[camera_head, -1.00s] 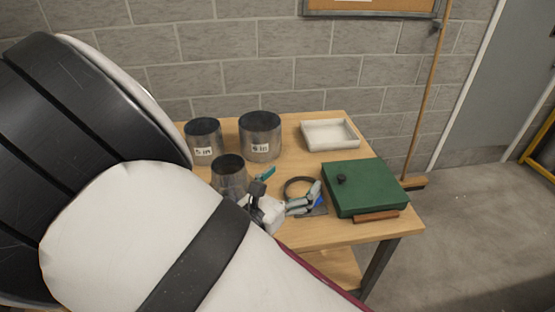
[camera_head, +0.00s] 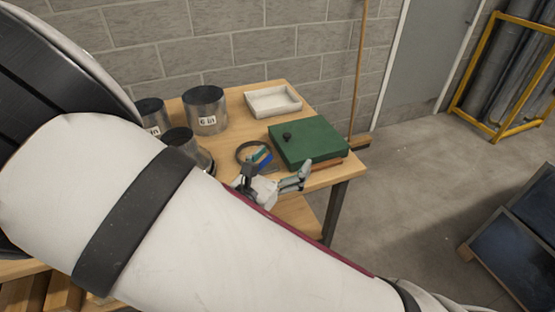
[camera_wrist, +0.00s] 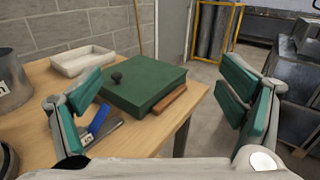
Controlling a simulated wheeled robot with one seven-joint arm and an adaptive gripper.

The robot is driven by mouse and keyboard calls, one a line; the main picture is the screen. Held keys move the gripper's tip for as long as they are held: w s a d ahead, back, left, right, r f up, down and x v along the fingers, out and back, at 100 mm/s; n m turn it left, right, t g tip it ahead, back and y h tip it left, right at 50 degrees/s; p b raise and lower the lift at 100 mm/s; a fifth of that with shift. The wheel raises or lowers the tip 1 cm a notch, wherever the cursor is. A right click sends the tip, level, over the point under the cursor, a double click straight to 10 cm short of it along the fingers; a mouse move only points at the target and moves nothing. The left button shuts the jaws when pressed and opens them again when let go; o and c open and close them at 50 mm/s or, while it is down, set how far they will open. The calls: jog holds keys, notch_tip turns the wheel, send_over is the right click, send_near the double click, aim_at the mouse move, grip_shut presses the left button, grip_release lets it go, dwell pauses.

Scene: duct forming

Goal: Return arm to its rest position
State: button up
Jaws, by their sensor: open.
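My arm fills the left and lower middle of the head view. My gripper (camera_head: 294,181) shows beyond the forearm, near the front edge of the wooden table (camera_head: 318,182). In the wrist view my gripper (camera_wrist: 160,112) has its teal-padded fingers spread wide apart with nothing between them. The green box (camera_wrist: 145,85) with a black knob lies beyond and between the fingers, apart from them. The green box also shows in the head view (camera_head: 312,145).
A 6 in metal duct (camera_head: 205,118), two more ducts partly hidden by my arm, a white tray (camera_head: 273,100) and a black ring (camera_head: 240,150) stand on the table. A broom (camera_head: 357,75) leans at the wall.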

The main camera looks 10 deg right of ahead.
dwell(0.4)
jog(key=s+d+r+m+g+y, duration=0.1)
jog(key=s+d+r+m+g, duration=0.2)
jog(key=s+d+m+g, duration=0.4)
jog(key=s+d+r+m+g+y, duration=0.1)
jog(key=s+d+r+m+g, duration=0.2)
jog(key=s+d+m+g, duration=0.45)
jog(key=s+a+r+m+t+y, duration=0.3)
jog(key=s+r+m+t+y, duration=0.2)
jog(key=m, duration=0.8)
notch_tip(320, 180, up, 5)
jog(key=s+y, duration=0.2)
jog(key=y, duration=0.2)
jog(key=shift+s+r+m, duration=0.15)
jog(key=shift+r+m, duration=0.05)
jog(key=shift+m, duration=0.15)
